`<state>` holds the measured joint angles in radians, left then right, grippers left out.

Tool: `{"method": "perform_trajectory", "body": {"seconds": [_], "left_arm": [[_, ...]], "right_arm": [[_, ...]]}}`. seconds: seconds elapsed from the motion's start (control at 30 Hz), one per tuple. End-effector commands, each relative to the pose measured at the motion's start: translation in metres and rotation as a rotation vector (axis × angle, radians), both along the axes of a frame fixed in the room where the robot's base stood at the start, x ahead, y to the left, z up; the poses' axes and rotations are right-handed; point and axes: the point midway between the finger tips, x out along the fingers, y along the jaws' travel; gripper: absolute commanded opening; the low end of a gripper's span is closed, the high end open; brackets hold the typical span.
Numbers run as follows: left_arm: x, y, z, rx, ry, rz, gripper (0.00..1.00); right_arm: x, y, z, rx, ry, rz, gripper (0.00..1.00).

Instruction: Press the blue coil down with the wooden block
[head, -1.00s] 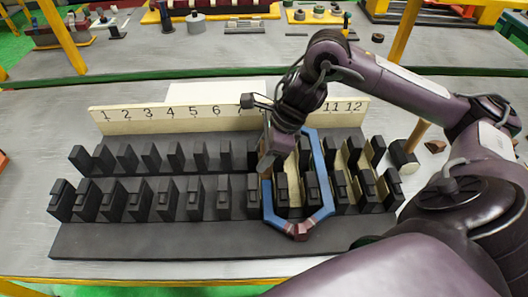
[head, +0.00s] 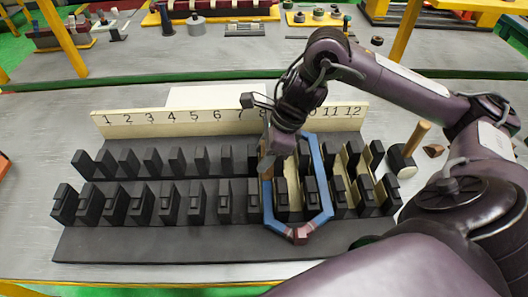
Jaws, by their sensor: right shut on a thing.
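The blue coil (head: 318,170) is a long six-sided loop with a brown wrapped near end. It lies around several black teeth on the right half of the dark stator board (head: 180,243), its long sides running along gaps between teeth. My right gripper (head: 265,166) points down over the coil's left side. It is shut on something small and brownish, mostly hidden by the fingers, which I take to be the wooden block. Whether it touches the coil I cannot tell. The coil's far left part is hidden behind my gripper. My left gripper is not in view.
Two rows of black teeth (head: 140,203) stand on the board. A cream strip numbered to 12 (head: 160,122) stands behind them. A mallet with a wooden handle (head: 416,137) lies right of the board. Cream slot liners show among the right-hand teeth.

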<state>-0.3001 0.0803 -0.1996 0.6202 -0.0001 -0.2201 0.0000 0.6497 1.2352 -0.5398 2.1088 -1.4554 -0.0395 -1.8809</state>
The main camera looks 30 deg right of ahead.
Motion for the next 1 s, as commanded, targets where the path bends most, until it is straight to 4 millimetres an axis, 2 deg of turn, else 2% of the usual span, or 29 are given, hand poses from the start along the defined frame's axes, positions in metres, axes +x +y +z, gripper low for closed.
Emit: {"method": "perform_trajectory", "body": {"seconds": [0.03,0.1,0.7,0.83,1.0], "left_arm": [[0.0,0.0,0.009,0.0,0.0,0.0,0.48],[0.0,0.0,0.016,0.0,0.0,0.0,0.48],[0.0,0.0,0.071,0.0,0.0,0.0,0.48],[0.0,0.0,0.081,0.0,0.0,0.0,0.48],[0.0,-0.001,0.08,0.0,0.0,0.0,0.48]], "right_arm": [[0.001,0.0,0.011,0.001,-0.003,0.0,0.07],[0.001,0.0,0.019,0.0,-0.005,-0.001,0.07],[0.002,0.0,0.081,0.001,-0.009,-0.001,0.07],[0.002,0.0,0.092,0.001,-0.009,-0.001,0.07],[0.002,0.0,0.092,0.001,-0.009,-0.001,0.07]]}}
